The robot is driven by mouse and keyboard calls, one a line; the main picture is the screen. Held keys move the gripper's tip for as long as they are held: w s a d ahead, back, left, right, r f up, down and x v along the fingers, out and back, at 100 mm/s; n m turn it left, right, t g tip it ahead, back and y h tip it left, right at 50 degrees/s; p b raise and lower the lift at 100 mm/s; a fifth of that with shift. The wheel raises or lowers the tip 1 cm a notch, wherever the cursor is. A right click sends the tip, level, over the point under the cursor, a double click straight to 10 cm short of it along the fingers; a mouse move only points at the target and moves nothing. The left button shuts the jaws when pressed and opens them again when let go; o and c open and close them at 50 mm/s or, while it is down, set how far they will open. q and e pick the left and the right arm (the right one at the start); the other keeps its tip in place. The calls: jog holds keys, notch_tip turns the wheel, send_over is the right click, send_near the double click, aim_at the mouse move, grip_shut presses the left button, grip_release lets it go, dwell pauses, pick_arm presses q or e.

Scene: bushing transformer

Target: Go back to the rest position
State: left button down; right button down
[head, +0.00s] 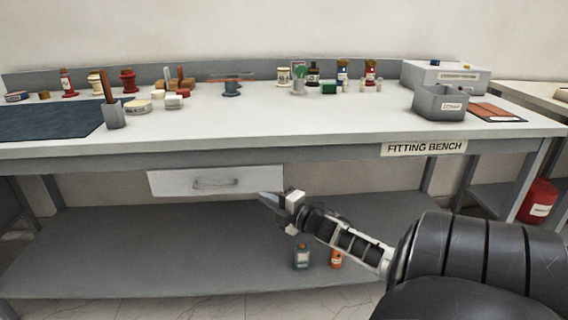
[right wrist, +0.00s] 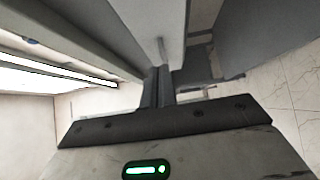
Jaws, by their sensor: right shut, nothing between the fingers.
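My right gripper (head: 268,197) is in front of the fitting bench, below the level of its top, just under the right end of the white drawer (head: 172,181) in the head view. Its fingers are together with nothing between them. In the right wrist view its fingers (right wrist: 158,85) point ahead, close to a pale panel edge that looks like the drawer. I cannot tell whether they touch it. The drawer hangs under the bench top and has a handle (head: 215,183). My left gripper is in neither view.
The bench top (head: 260,130) holds a blue mat (head: 50,120), several small bottles and pots along the back, a grey open bin (head: 440,103) and a grey box (head: 445,78). A blue bottle (head: 301,256) and an orange one (head: 336,259) stand on the lower shelf (head: 150,255).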

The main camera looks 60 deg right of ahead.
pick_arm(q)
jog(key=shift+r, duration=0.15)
pick_arm(e)
jog(key=shift+s+a, duration=0.15)
jog(key=shift+s, duration=1.05)
jog(key=shift+s+a, duration=0.15)
jog(key=shift+s, duration=1)
jog(key=s+a+f+m+g+y+p, duration=0.1)
jog(key=s+a+f+m+g+p, duration=0.2)
jog(key=a, duration=0.6)
jog(key=s+a+f+m+p, duration=0.1)
jog(key=a+f+m, duration=0.25)
jog(key=a, duration=0.65)
pick_arm(q)
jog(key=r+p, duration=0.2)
jog(key=p, duration=0.1)
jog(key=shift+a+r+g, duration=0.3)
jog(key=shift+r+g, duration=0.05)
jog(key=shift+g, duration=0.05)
pick_arm(e)
jog(key=s+a+r+m+g+y, duration=0.2)
jog(key=s+a+m, duration=0.2)
jog(key=a, duration=0.7)
jog(key=s+a+r+m+g+y, duration=0.2)
jog(key=s+a+m, duration=0.1)
jog(key=a, duration=0.8)
jog(key=shift+s+r+m, duration=0.25)
jog(key=shift+s+m, duration=0.1)
jog(key=shift+m, duration=0.3)
